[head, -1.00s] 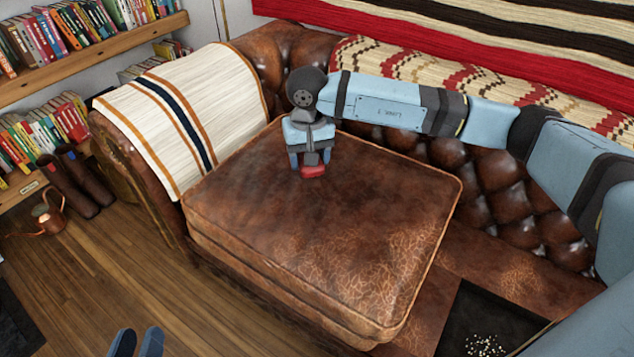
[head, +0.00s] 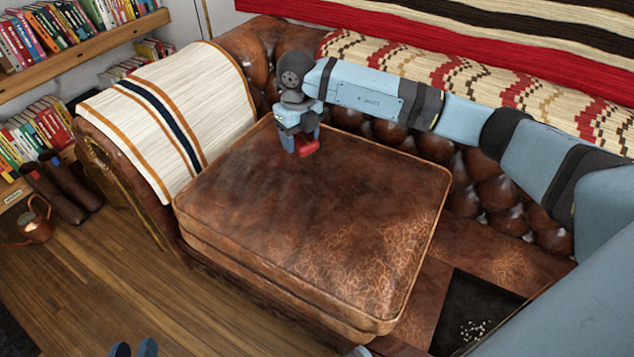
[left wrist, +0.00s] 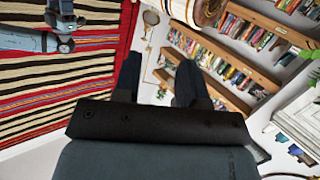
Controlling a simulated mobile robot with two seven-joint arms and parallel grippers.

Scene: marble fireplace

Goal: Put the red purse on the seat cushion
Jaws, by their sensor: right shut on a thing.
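The red purse (head: 307,148) is a small red thing in the head view, low between the fingers of my right gripper (head: 303,141). The right gripper is shut on it and hides much of it. Both are over the back part of the brown leather seat cushion (head: 310,225); I cannot tell whether the purse touches the leather. My left gripper (head: 134,349) is at the bottom edge, over the floor, with its fingers apart and empty. Its fingers also show spread in the left wrist view (left wrist: 158,85).
A leather armrest with a striped cream throw (head: 180,110) borders the cushion at left. The tufted backrest with a patterned blanket (head: 480,90) is behind. A dark tray (head: 465,300) with small pale bits lies at lower right. The cushion's front is clear.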

